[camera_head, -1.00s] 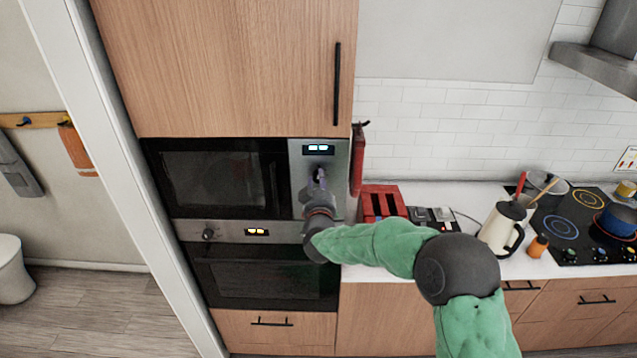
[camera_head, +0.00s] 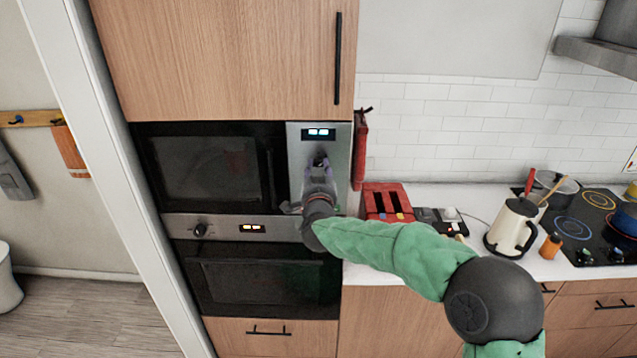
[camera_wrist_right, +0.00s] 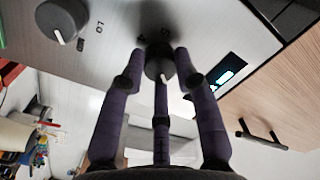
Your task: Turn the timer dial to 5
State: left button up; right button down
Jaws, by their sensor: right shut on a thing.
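The microwave's steel control panel (camera_head: 305,147) is right of its dark door. My right gripper (camera_head: 319,168) is at the upper dial, just below the lit display (camera_head: 319,134). In the right wrist view the purple fingers of my right gripper (camera_wrist_right: 160,72) are shut around this dark timer dial (camera_wrist_right: 158,58). A small white mark shows on the dial's near edge. Dark markings on the panel beside it are partly shadowed, and I cannot read the setting. A second grey dial (camera_wrist_right: 60,20), with "LO" printed near it, is clear of the fingers. My left gripper is not in view.
An oven (camera_head: 265,280) sits below the microwave. A red toaster (camera_head: 388,190), white kettle (camera_head: 512,228) and orange bottle (camera_head: 551,246) stand on the counter at right. A red item (camera_head: 361,150) hangs beside the panel.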

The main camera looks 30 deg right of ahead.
jog(key=n+b, duration=1.4)
jog(key=n, duration=0.1)
jog(key=n+g+b, duration=0.1)
jog(key=n+b, duration=1.3)
jog(key=shift+w+a+f+n, duration=0.15)
jog(key=shift+f+n, duration=0.05)
jog(key=shift+n, duration=0.2)
dwell(0.8)
dwell(0.6)
jog(key=c, duration=0.9)
grip_release()
jog(key=shift+r, duration=0.1)
jog(key=shift+r, duration=0.1)
